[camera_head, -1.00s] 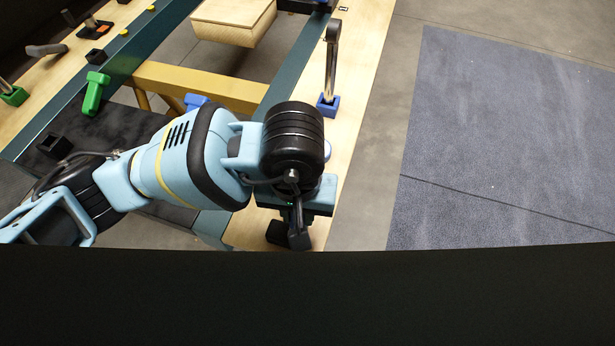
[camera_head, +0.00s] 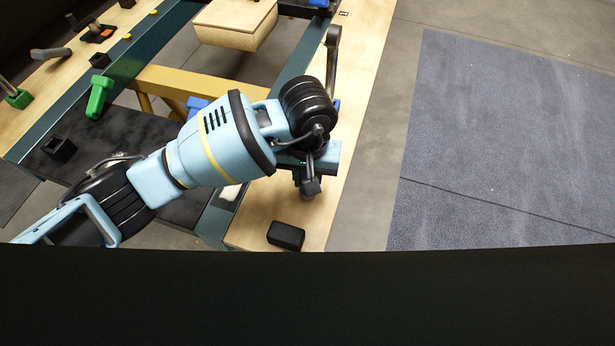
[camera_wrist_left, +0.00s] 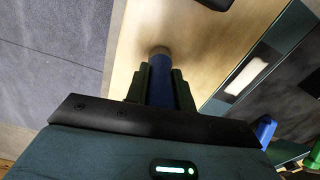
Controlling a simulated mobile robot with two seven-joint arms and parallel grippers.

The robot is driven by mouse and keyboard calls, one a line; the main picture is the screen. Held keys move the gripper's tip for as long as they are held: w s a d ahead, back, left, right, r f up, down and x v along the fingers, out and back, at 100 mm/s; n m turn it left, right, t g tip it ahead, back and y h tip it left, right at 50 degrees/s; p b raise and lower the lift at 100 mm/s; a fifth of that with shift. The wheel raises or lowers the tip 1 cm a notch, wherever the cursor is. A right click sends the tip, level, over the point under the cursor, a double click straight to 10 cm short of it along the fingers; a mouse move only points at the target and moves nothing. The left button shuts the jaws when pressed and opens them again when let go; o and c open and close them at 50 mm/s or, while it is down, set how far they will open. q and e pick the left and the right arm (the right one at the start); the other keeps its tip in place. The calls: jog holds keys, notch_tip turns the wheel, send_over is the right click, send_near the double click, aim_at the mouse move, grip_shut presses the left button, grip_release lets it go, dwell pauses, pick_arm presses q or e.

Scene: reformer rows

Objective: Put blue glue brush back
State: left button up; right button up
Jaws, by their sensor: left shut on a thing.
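My left gripper (camera_wrist_left: 162,85) is shut on the blue glue brush (camera_wrist_left: 160,82), a blue cylinder with a tan end, in the left wrist view. The brush's tan end points away from the gripper, over the pale wooden rail (camera_wrist_left: 190,40). In the head view my left gripper (camera_head: 309,180) hangs over the right-hand wooden rail (camera_head: 262,212), and my wrist hides most of the held brush. A black block (camera_head: 286,236) sits on the near end of this rail. It also shows at the top of the left wrist view (camera_wrist_left: 215,3).
A tall grey tool (camera_head: 332,60) stands farther along the rail, its blue holder mostly hidden by my wrist. A green piece (camera_head: 98,95) and a small black box (camera_head: 60,149) lie left. A wooden box (camera_head: 234,22) is behind. Floor and blue-grey mat (camera_head: 500,140) are clear at right.

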pick_arm(q)
jog(key=shift+f, duration=0.4)
jog(key=shift+f, duration=0.2)
jog(key=o, duration=1)
jog(key=shift+r, duration=0.1)
notch_tip(320, 180, up, 12)
jog(key=shift+r, duration=0.1)
jog(key=shift+s, duration=0.1)
